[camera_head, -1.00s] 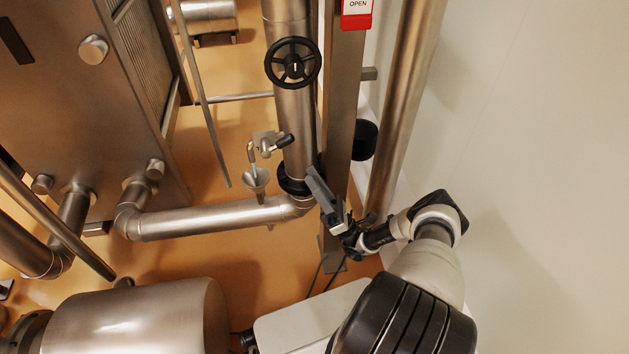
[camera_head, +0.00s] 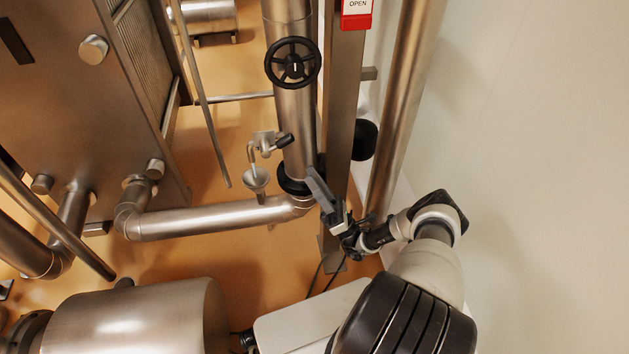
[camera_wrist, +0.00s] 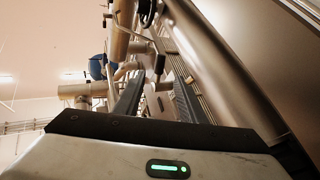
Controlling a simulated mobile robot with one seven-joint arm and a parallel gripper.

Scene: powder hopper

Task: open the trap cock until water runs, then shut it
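The trap cock (camera_head: 264,142) is a small steel fitting on the left side of the vertical pipe. Its black-gripped lever (camera_head: 285,140) points right and slightly up. A bent spout (camera_head: 251,153) hangs from it over a small steel funnel (camera_head: 256,180). No water shows at the spout. My gripper (camera_head: 312,178) is below and right of the lever, apart from it, beside the pipe's black collar. In the wrist view my gripper (camera_wrist: 158,98) has its two dark fingers apart with nothing held. A dark handle on a thin rod, probably the lever (camera_wrist: 159,65), shows beyond the gap.
A black handwheel (camera_head: 293,63) sits on the vertical pipe (camera_head: 297,115) above the cock. A square steel post (camera_head: 342,110) with a red-edged OPEN sign (camera_head: 357,12) stands just right. A horizontal pipe (camera_head: 215,219) runs below the funnel. The pale wall (camera_head: 540,150) fills the right.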

